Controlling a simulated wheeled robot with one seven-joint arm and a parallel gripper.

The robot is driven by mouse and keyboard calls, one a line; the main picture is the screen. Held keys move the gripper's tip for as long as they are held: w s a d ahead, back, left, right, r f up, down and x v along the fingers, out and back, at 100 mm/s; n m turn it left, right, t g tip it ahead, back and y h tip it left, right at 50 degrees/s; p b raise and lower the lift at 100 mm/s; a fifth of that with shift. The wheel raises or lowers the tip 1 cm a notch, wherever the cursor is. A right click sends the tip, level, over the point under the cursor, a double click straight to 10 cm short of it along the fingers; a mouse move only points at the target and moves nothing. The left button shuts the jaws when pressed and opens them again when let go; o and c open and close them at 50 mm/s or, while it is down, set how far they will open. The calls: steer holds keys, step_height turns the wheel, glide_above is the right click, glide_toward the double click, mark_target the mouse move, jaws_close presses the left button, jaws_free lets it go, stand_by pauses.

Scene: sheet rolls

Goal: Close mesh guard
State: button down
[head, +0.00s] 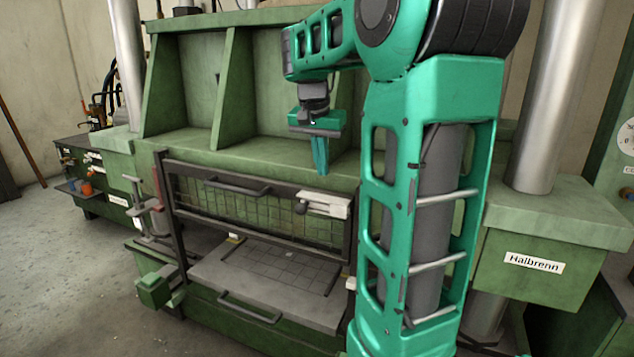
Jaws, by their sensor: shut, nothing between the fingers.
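The mesh guard (245,212) is a dark-framed wire screen on the front of the green machine. It stands raised, with an open gap between its lower edge and the grey plate (215,268) below. A dark bar handle (238,187) runs along its upper part. My gripper (321,172) points down, shut and empty, above and behind the guard's top edge, to the right of the handle. It appears apart from the guard. My teal arm hides the machine's right part.
A light grey block with a dark knob (322,204) sits at the guard's upper right. A lower handle (248,308) sticks out from the plate's front. A metal column (548,95) and a box labelled Halbrenn (535,263) stand right. Open floor (50,270) lies left.

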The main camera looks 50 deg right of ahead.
mark_target(323, 190)
steer(key=shift+f, duration=2.15)
